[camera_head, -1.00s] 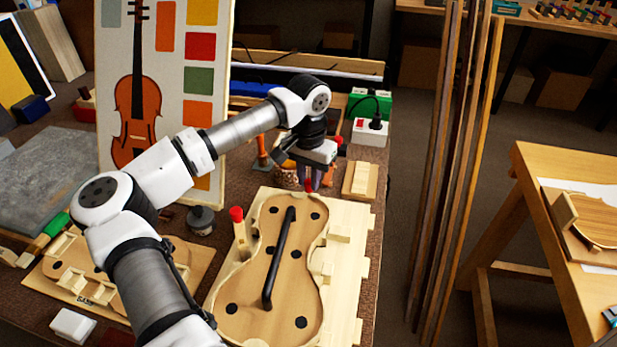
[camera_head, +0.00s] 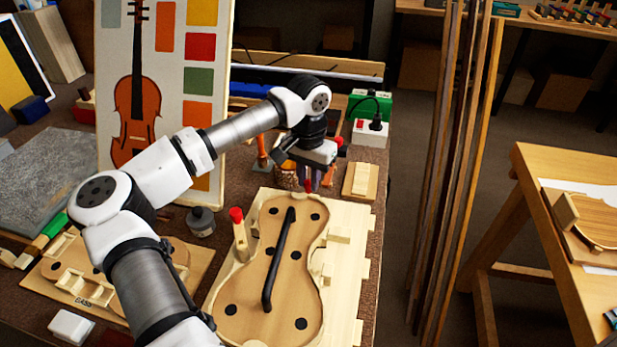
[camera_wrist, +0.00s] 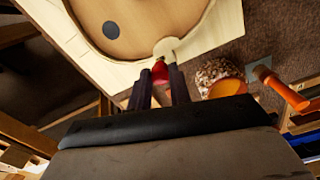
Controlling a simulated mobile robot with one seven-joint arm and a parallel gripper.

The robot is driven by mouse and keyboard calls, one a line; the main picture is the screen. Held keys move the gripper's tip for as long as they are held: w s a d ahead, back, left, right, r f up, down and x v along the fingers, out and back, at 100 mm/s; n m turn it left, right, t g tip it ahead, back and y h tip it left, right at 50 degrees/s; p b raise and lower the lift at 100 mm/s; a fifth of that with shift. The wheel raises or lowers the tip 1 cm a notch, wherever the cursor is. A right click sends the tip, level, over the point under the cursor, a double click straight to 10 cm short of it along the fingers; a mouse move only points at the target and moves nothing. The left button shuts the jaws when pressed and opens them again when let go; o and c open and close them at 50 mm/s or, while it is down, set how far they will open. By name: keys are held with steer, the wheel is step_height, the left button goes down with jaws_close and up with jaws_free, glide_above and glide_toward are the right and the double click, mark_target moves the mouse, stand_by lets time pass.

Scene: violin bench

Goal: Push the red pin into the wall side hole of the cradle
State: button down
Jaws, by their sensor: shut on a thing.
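The cradle (camera_head: 288,290) is a pale wooden board with a violin-shaped hollow and dark round pads. A dark bar (camera_head: 278,260) lies along its middle. My gripper (camera_wrist: 160,82) is at the cradle's far end, pointing down, shut on a red pin (camera_wrist: 160,72). The pin's red end also shows in the head view (camera_head: 308,186). A pale part beyond the red end meets the cradle's edge; I cannot tell how deep the pin sits in any hole.
A brush jar (camera_wrist: 218,75) and an orange-handled tool (camera_wrist: 290,95) stand close beside my gripper. A small wooden block (camera_head: 360,181) lies to its right. A violin poster board (camera_head: 165,90) stands behind my arm. Another form board (camera_head: 185,265) lies left.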

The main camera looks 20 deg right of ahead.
mark_target(308, 183)
steer(key=shift+f+b, duration=0.45)
steer(key=shift+f, duration=0.15)
steer(key=c, duration=1.2)
jaws_free()
steer(key=shift+r, duration=0.1)
step_height(308, 183, up, 14)
steer(key=b, duration=0.1)
